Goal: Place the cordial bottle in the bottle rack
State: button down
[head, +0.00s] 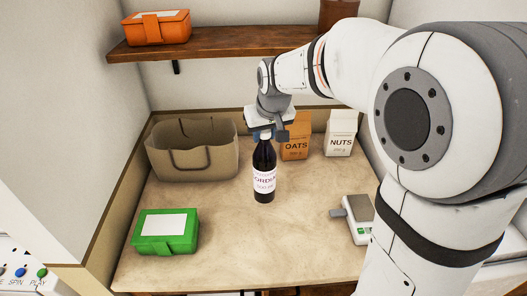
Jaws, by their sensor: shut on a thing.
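The cordial bottle (264,183) is dark with a white label and a pale cap, and it is upright near the middle of the counter. My gripper (265,134) is above it, shut on its top end. I cannot tell whether the bottle's base touches the counter or hangs slightly above it. I see no bottle rack in this view.
A tan bag (192,163) stands at the back left, a green box (165,232) at the front left. Oats (296,150) and nuts (340,146) cartons stand behind, a scale (357,232) at right. A wooden shelf (225,42) above holds an orange box (157,27).

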aim_at(266, 143)
jog(key=shift+f+p, duration=0.3)
jog(key=shift+f, duration=1.95)
jog(key=c, duration=1.5)
grip_release()
jog(key=shift+f, duration=0.1)
jog(key=o, duration=0.4)
